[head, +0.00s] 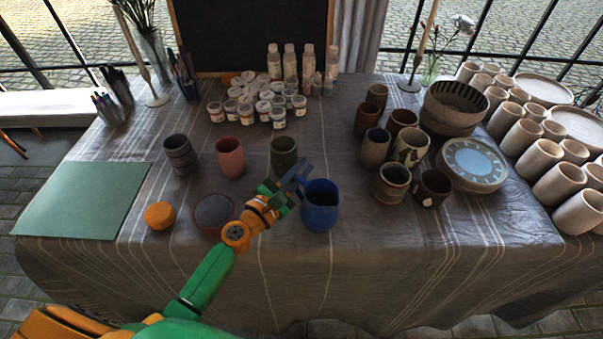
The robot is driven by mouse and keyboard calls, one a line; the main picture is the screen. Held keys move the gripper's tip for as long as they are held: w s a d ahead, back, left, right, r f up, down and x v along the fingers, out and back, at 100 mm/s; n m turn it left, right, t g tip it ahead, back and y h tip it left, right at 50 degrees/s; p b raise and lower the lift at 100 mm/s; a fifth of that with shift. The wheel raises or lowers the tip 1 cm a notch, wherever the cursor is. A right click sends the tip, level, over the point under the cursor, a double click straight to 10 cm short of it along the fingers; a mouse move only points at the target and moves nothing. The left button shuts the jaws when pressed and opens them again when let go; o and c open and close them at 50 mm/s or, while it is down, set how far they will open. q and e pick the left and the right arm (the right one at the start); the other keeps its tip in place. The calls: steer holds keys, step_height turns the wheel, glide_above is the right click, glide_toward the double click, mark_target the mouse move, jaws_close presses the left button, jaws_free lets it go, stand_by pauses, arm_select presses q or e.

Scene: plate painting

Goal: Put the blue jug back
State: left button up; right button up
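The blue jug (320,207) stands upright near the front middle of the cloth-covered table. My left gripper (301,176) is at the jug's upper left, close to its rim. The fingers overlap the jug's left edge in the picture, so I cannot tell whether they touch it or how far apart they are. Any handle on that side is hidden. My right gripper is not in view.
A dark green cup (284,153), a pink cup (231,157) and a grey cup (180,154) stand in a row behind. A round dark dish (213,212) and an orange item (159,215) are left. Several cups and a blue plate (472,163) are right. The table front (385,232) is clear.

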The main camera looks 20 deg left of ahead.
arm_select(q)
steer(key=o, duration=0.4)
steer(key=shift+s, duration=0.1)
steer(key=b+v, duration=0.2)
steer(key=v, duration=0.9)
steer(key=shift+s+f+b, duration=0.1)
steer(key=shift+b, duration=0.25)
steer(key=shift+s+a+r, duration=0.2)
steer(key=shift+s+r, duration=0.05)
steer(key=shift+s, duration=0.1)
